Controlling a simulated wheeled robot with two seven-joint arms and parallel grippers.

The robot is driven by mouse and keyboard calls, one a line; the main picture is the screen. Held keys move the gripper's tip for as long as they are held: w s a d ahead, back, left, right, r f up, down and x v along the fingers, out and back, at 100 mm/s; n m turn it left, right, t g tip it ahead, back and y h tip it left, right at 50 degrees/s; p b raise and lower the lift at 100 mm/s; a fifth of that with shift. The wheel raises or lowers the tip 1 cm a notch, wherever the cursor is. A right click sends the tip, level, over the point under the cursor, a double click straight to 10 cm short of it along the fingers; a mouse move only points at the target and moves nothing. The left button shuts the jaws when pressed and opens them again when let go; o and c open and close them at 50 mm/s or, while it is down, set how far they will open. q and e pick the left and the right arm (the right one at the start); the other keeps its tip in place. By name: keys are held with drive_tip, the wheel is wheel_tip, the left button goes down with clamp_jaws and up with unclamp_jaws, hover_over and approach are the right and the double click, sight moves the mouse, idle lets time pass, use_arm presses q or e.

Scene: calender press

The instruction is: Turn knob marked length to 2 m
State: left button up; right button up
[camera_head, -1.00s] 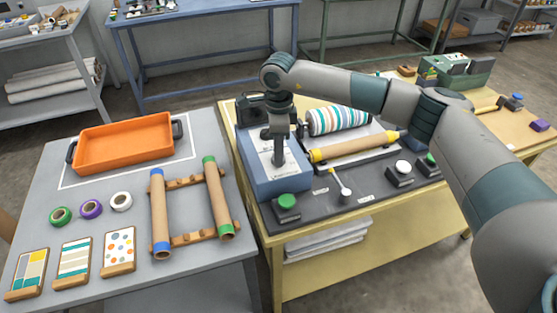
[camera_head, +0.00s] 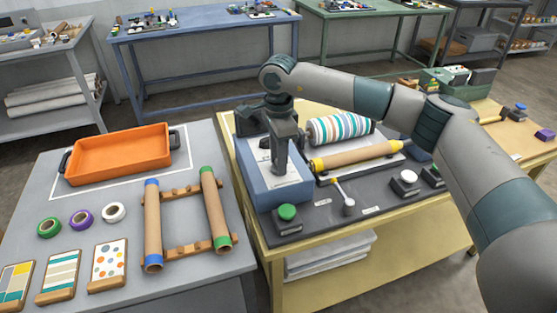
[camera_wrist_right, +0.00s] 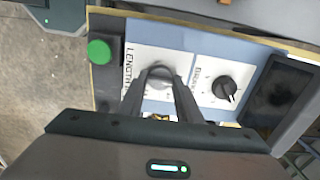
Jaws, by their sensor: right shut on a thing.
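The blue press control box (camera_head: 272,192) stands at the left end of the yellow bench. In the right wrist view its white panel marked LENGTH (camera_wrist_right: 136,62) holds a grey knob (camera_wrist_right: 160,74). My right gripper (camera_wrist_right: 162,84) is shut on this length knob, with its fingers around it. The fingers hide most of the scale, so I cannot read the setting. In the head view my right gripper (camera_head: 281,168) points down onto the box and hides the knob. A second, black knob (camera_wrist_right: 226,88) on its own panel sits beside it, apart from the gripper. My left gripper is not in view.
A green button (camera_head: 287,212) is in front of the box; it also shows in the right wrist view (camera_wrist_right: 99,51). A small lever (camera_head: 345,198), a cardboard roll (camera_head: 357,156) and a striped roll (camera_head: 338,129) lie to the right. The grey table holds an orange tray (camera_head: 118,155).

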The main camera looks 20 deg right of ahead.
drive_tip(key=o, duration=1)
drive_tip(key=shift+o, duration=0.2)
drive_tip(key=shift+r, duration=0.15)
drive_tip(key=shift+r+b, duration=0.3)
drive_tip(key=shift+r, duration=0.3)
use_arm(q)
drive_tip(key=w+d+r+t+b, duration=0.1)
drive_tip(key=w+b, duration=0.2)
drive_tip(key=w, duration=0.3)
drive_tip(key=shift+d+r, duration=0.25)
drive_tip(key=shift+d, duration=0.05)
use_arm(e)
wheel_tip(320, 180, up, 16)
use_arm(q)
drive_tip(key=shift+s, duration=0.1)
